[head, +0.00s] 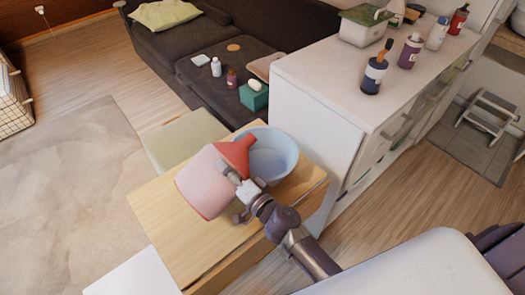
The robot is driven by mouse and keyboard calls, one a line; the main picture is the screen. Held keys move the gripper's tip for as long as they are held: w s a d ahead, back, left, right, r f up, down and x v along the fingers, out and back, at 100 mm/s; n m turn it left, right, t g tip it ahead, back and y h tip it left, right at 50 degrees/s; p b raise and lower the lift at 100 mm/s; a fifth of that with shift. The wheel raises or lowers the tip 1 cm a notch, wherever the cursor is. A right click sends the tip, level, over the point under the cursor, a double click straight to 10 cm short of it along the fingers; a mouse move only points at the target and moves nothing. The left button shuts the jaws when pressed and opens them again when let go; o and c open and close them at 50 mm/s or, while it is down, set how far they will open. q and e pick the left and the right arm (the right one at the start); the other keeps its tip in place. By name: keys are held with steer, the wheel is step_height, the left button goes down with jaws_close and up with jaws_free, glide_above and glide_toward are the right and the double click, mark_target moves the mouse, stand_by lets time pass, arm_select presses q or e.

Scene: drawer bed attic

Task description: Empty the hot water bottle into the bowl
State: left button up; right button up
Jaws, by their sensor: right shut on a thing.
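The hot water bottle has a pink body (205,183) and a red flared end (238,150). My right gripper (236,178) is shut on it and holds it tilted, with the red end toward the upper right. The light blue bowl (282,157) stands on the small wooden table, just right of the bottle. The red end overlaps the bowl's left rim in the picture; I cannot tell whether they touch. The bowl's inside is partly hidden, and no liquid can be made out. My left gripper is not in view.
The wooden table (160,220) has bare top at the left and front. A white cabinet (310,100) with several bottles and a lidded box (362,27) stands close at the right. A dark sofa (190,45) and a pale green seat (182,140) are behind.

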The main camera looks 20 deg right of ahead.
steer(key=shift+a+f+m, duration=0.15)
steer(key=shift+f+m, duration=0.1)
steer(key=shift+m, duration=0.05)
steer(key=shift+d+r, duration=0.2)
steer(key=shift+w+d+r+m+p, duration=0.25)
steer(key=shift+d+r+m+p, duration=0.15)
steer(key=shift+r+m+p, duration=0.25)
stand_by(0.4)
steer(key=shift+d+r+m+p, duration=0.1)
steer(key=shift+m+p, duration=0.15)
steer(key=shift+m, duration=0.8)
steer(key=shift+d+r+m+p, duration=0.1)
steer(key=shift+m+p, duration=0.1)
steer(key=shift+m, duration=0.8)
stand_by(4.4)
